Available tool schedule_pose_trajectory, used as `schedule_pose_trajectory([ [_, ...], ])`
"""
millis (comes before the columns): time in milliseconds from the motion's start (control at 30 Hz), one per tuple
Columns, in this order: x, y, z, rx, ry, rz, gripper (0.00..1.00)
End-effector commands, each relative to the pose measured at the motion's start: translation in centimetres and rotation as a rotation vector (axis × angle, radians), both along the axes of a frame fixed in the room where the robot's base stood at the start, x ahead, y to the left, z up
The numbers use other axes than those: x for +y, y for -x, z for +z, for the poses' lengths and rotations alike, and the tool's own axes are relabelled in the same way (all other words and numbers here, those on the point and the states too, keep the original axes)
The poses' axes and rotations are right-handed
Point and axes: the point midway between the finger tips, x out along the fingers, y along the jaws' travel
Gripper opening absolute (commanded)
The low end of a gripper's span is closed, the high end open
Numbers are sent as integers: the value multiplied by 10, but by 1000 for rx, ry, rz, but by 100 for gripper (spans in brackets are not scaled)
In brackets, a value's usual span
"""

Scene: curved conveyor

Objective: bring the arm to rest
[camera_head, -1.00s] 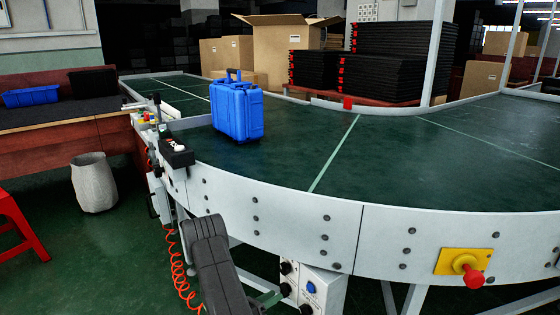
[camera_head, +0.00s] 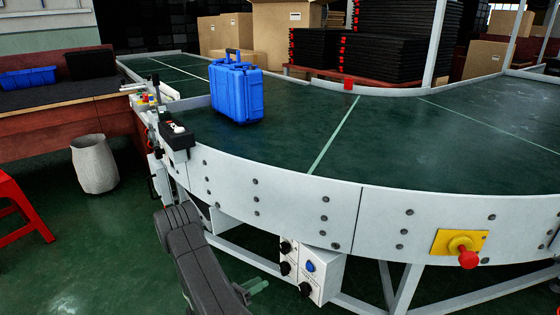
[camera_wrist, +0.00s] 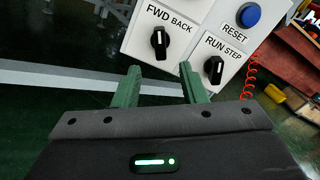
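My gripper (camera_wrist: 160,82) shows in the wrist view with its two green fingers apart and nothing between them. It points toward a white control box (camera_wrist: 200,40) with black knobs marked FWD BACK and RUN STEP and a blue RESET button (camera_wrist: 249,15). In the head view my arm hangs low in front of the conveyor, and a green finger (camera_head: 258,286) shows just left of the same control box (camera_head: 318,272). I cannot tell the exact gap between them.
A blue case (camera_head: 237,92) stands upright on the curved green conveyor (camera_head: 400,135). A red emergency button (camera_head: 468,259) sits on the conveyor's side at right. A grey bin (camera_head: 95,165) and a red stool (camera_head: 20,205) stand at left. The floor between is clear.

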Motion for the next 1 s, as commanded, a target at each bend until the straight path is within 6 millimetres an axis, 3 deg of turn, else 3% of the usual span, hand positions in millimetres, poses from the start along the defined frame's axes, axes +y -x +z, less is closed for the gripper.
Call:
schedule_pose_trajectory([
  [600,-81,-58,-2,-3,-1,-5,38],
  [1000,-79,-57,0,-263,-191,-1,38],
])
